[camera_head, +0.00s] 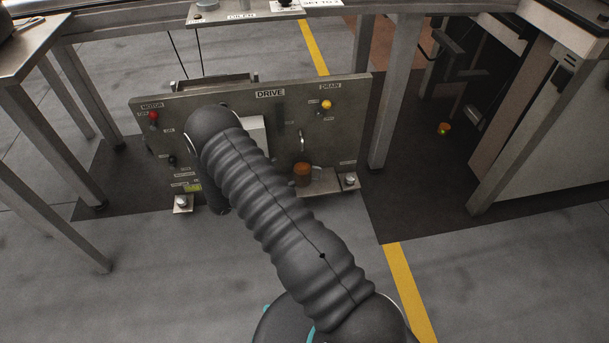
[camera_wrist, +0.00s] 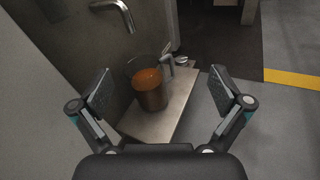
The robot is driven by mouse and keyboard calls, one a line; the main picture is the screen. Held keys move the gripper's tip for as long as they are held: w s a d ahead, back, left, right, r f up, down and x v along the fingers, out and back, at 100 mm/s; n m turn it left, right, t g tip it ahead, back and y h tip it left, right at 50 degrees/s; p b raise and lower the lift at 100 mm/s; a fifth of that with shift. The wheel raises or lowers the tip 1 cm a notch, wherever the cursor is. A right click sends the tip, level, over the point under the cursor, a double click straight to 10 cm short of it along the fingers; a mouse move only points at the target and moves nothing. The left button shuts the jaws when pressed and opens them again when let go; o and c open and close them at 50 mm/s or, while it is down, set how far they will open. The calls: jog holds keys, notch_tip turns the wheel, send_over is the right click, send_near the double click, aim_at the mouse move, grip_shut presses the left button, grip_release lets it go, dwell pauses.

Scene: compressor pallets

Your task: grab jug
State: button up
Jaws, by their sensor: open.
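The jug also shows in the head view (camera_head: 303,175), low on the right part of the drive panel. My gripper (camera_wrist: 165,94) is open in the wrist view, with one finger to the left and one to the right of the jug and nothing held. In the head view my arm hides the gripper.
The drive panel (camera_head: 262,122) with knobs and labels stands behind the shelf. A metal table leg (camera_head: 388,110) rises right of it, and a small orange object (camera_head: 444,128) lies farther right. Open floor with a yellow line (camera_head: 408,285) lies in front.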

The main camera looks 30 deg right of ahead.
notch_tip(320, 180, down, 9)
jog(key=a+n+t, duration=0.1)
jog(key=n+t, duration=0.2)
jog(key=n, duration=0.1)
send_near(310, 164)
jog(key=shift+w+d+f, duration=0.25)
jog(key=shift+d+f, duration=0.35)
jog(key=shift+d, duration=0.35)
jog(key=shift+r+x, duration=0.15)
jog(key=shift+x, duration=1.35)
jog(key=shift+r+x, duration=0.1)
jog(key=shift+x, duration=1.45)
jog(key=shift+w+a+t, duration=0.1)
jog(key=shift+w+t, duration=0.05)
jog(key=shift+t, duration=0.15)
jog(key=c, duration=1.4)
